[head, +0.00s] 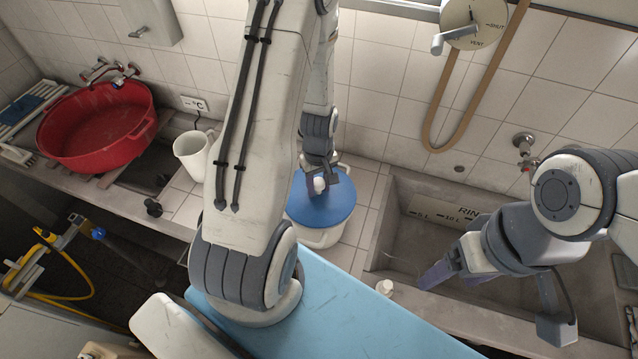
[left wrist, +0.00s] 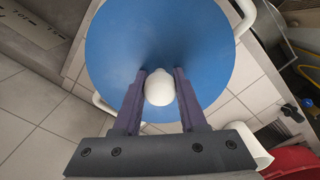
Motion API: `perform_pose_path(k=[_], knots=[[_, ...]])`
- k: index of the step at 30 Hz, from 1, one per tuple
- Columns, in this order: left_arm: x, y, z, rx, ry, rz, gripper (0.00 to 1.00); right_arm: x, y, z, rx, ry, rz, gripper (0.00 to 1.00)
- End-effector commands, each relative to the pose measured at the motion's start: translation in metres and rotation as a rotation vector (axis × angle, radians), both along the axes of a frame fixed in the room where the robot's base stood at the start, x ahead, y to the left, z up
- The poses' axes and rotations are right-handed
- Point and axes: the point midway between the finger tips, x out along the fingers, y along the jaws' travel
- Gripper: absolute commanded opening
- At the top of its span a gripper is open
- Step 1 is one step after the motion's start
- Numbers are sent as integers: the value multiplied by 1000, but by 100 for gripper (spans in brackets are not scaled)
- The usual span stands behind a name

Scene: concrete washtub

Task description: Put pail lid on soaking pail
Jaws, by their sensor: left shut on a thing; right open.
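The blue pail lid (head: 322,208) with a white knob (head: 319,185) is over the white soaking pail (head: 318,238) on the tiled ledge between the two basins. My left gripper (head: 320,180) is shut on the knob from above. In the left wrist view, the lid (left wrist: 110,55) lies beyond the fingers, and my left gripper (left wrist: 160,88) has the knob between its fingertips. The pail's handles (left wrist: 246,15) show at the lid's edge. I cannot tell whether the lid is fully seated on the rim. My right gripper (head: 440,272) is open and empty over the right basin.
A white jug (head: 192,152) stands left of the pail. A red tub (head: 97,125) sits farther left. A small white bottle (head: 385,287) stands near the right basin's front edge. A hose (head: 437,120) hangs on the wall.

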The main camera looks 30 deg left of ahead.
Motion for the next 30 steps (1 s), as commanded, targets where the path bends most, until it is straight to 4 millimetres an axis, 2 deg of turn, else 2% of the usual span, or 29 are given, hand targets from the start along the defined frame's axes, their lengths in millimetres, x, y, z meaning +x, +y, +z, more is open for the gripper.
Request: perform_pose_path(k=[30], knots=[[0, 0, -13, 0, 0, 0, 0, 0, 0, -11, 0, 0, 0, 75]])
